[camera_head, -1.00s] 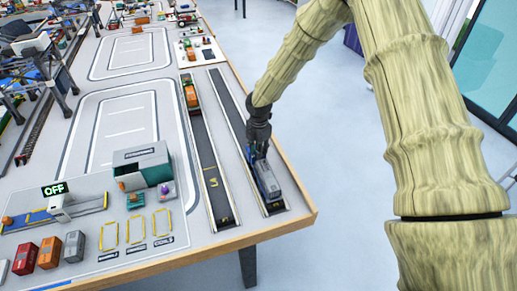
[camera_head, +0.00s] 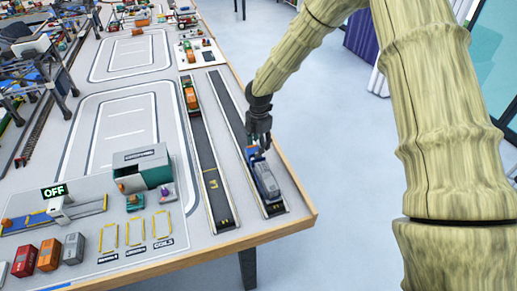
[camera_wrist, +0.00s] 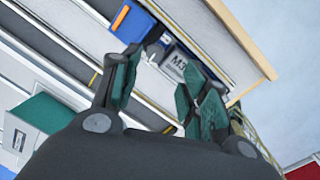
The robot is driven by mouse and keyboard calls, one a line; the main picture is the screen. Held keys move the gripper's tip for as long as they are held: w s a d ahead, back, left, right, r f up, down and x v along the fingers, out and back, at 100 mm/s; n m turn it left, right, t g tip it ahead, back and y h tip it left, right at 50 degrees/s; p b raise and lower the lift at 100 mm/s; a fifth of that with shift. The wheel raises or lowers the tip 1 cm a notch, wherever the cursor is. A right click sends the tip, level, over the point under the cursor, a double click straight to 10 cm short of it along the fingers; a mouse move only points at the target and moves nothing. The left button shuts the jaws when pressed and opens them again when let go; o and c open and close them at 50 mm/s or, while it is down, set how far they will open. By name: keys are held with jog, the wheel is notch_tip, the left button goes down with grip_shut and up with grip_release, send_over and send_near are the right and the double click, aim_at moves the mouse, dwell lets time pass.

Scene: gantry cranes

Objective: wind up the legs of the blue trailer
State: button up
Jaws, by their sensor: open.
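The blue trailer (camera_head: 266,182) carries a grey load and stands in the right-hand lane, near the table's front right corner. My gripper (camera_head: 262,148) is just above and at the far end of it, pointing down. In the wrist view the two green-padded fingers of my gripper (camera_wrist: 157,62) are spread, with nothing held between them. A blue part (camera_wrist: 132,22) and a grey piece marked M3 (camera_wrist: 176,66) show beyond the fingertips. The legs and any crank cannot be made out. I cannot tell whether a finger touches the trailer.
An orange vehicle (camera_head: 190,97) stands at the far end of the left lane (camera_head: 213,180). The wooden table edge (camera_head: 295,190) is close on the right, with open floor beyond.

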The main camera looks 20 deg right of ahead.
notch_tip(320, 180, up, 7)
jog(key=shift+s, duration=0.35)
jog(key=shift+a, duration=0.15)
